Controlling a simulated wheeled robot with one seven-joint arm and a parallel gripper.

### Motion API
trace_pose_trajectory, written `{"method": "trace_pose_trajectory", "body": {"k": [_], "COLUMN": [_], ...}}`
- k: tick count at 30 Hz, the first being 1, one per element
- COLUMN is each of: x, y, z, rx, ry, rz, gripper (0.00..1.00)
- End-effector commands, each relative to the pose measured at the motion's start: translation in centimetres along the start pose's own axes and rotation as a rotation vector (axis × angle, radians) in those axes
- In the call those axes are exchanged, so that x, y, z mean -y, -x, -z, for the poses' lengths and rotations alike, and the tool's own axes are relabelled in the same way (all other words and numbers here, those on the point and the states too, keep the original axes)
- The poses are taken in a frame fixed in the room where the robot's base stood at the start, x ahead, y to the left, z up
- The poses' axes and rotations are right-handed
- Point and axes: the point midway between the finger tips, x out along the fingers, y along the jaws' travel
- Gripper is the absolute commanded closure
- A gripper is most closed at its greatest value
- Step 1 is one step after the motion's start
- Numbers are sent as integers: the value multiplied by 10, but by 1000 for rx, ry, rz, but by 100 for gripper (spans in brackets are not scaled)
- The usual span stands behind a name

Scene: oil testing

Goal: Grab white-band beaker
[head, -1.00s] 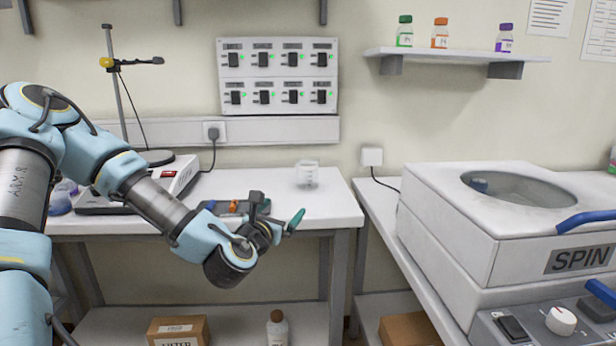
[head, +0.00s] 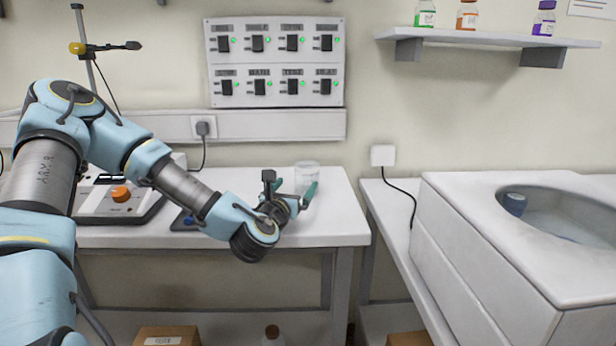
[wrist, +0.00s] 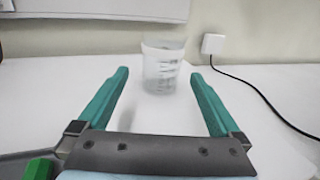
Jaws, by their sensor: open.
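The beaker (wrist: 161,66) is clear with a whitish body and dark graduation marks. It stands upright on the white table, ahead of my gripper and centred between its fingers in the wrist view. In the head view the beaker (head: 306,172) is at the table's back right, partly hidden behind my fingers. My gripper (wrist: 158,80) has two teal fingers, open and empty, with the beaker just beyond the tips. It also shows in the head view (head: 296,190), low over the table.
A hotplate stirrer (head: 118,198) with an orange knob stands at left on the table (head: 335,225). A white centrifuge (head: 480,240) is on the right bench. A wall socket with a black cable (wrist: 245,82) lies right of the beaker. A green object (wrist: 40,169) is at lower left.

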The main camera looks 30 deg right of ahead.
Motion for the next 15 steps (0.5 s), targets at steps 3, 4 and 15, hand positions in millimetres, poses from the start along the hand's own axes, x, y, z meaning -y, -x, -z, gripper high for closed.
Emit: {"method": "trace_pose_trajectory", "body": {"k": [3,4,15], "x": [0,1,5], "y": [-18,-20,-59], "z": [-2,-2,-8], "rx": [1,0,1], "ry": [1,1,-1], "rz": [0,1,2], "gripper": [0,0,0]}}
